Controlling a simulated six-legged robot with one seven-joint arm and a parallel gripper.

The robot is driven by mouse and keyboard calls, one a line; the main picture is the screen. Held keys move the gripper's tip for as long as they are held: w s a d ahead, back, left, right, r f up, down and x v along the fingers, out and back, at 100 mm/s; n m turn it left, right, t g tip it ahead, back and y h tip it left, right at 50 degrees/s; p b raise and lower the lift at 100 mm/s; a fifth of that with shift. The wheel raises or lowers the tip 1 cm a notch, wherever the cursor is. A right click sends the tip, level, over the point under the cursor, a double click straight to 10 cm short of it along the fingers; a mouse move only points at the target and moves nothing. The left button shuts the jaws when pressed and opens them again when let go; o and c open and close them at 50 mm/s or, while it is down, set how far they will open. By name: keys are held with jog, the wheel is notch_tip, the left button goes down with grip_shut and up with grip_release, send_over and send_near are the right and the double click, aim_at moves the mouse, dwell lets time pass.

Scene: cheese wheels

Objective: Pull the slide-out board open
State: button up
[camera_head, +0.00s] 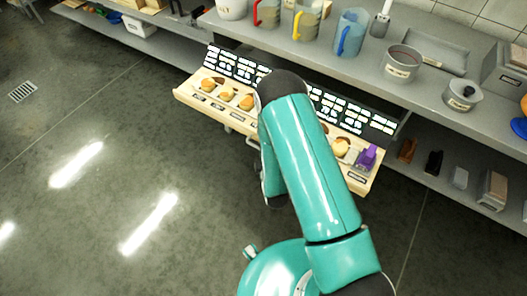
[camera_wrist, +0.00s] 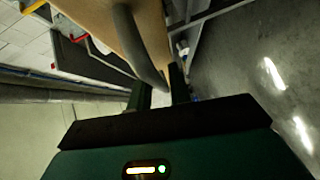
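The slide-out board (camera_head: 190,97) is light wood and juts from under the grey counter in the head view. Several small yellow cheese wheels (camera_head: 228,97) and a purple item (camera_head: 367,157) are on it. A thin grey handle (camera_head: 238,136) shows at its front edge, partly hidden by my arm. In the wrist view, the board's wooden face (camera_wrist: 88,18) is at the top, and the curved grey handle (camera_wrist: 138,48) runs down to my gripper (camera_wrist: 161,94). The fingers are apart, with the handle's lower end at the gap. Contact is unclear. My arm hides the gripper in the head view.
The grey counter (camera_head: 300,50) above holds jugs, a pot (camera_head: 401,63) and a tray. A lower shelf at right carries several small blocks (camera_head: 407,150). A dark label panel (camera_head: 233,65) stands behind the cheeses. The floor (camera_head: 90,130) at left is clear.

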jog(key=v, duration=1.3)
jog(key=shift+s, duration=0.4)
jog(key=shift+w+r, duration=0.1)
jog(key=shift+r, duration=0.05)
jog(key=w+r+m+g+h, duration=0.1)
jog(key=w+r+m+g, duration=0.2)
jog(key=w+r+m, duration=0.5)
notch_tip(320, 180, up, 12)
jog(key=w+d+m+g, duration=0.2)
jog(key=w+d, duration=0.1)
jog(key=s+d+r+m+g+h, duration=0.1)
jog(key=s+d+r+m+g, duration=0.1)
jog(key=s+r, duration=0.7)
jog(key=s+d+r+m+g, duration=0.3)
jog(key=s+d+r+m, duration=0.2)
jog(key=s+r, duration=0.5)
jog(key=s+m, duration=0.1)
jog(key=s, duration=0.2)
jog(key=shift+s+d+g+h, duration=0.15)
jog(key=shift+s+g+h, duration=0.15)
jog(key=shift+h, duration=0.1)
